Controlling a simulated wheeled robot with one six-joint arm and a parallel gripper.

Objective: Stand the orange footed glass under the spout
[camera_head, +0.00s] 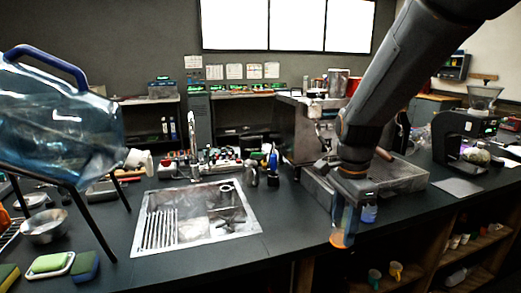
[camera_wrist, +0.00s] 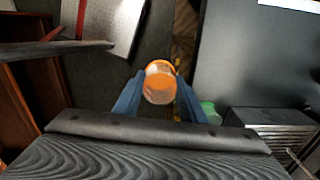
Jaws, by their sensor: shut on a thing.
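My gripper (camera_head: 346,210) is shut on the orange footed glass (camera_head: 342,240), which hangs below the fingers in the head view, in front of the counter's front edge. In the wrist view the glass (camera_wrist: 160,84) shows its round orange end between the two blue fingers of my gripper (camera_wrist: 158,98). The fingers hide part of its sides. A metal espresso machine (camera_head: 301,128) stands on the counter behind and left of my arm. My arm covers part of that area, and I cannot make out a spout clearly.
A sink (camera_head: 152,238) is set in the dark counter (camera_head: 285,225). A big blue water jug (camera_head: 60,125) lies on a stand at left. A grinder (camera_head: 462,135) stands at right. Shelves below the counter hold cups (camera_head: 395,271). The counter between sink and my gripper is clear.

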